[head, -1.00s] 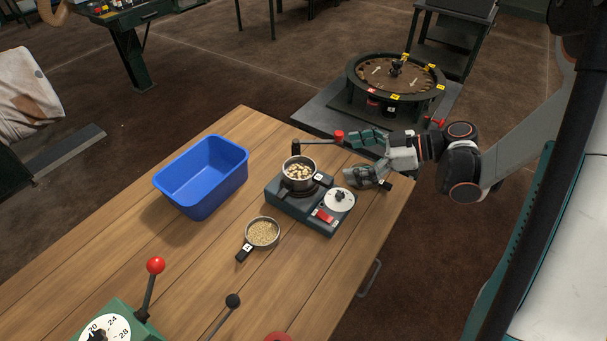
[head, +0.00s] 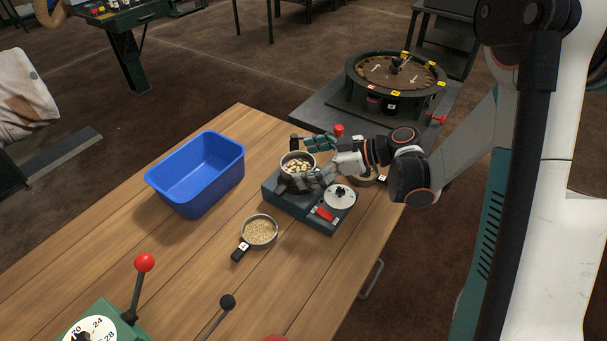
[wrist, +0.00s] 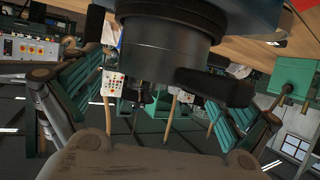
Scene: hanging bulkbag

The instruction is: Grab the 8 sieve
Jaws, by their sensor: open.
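One metal sieve (head: 297,164) with pale lumps in it sits on top of the dark grey device (head: 309,205). A second sieve (head: 260,231) with fine grain lies on the table, its black handle and small label towards the front left. A third (head: 362,180) is mostly hidden behind my gripper. The labels are too small to read surely, so I cannot tell which is the 8 sieve. My gripper (head: 307,162) is open, its fingers spread about the sieve on the device. In the wrist view a dark round body (wrist: 165,45) lies between the open fingers; contact is unclear.
A blue bin (head: 197,172) stands left of the device. A red-knobbed lever (head: 144,263) and a black-knobbed lever (head: 227,302) rise at the front. A round tray stand (head: 395,78) is behind. Bare table lies between bin and front levers.

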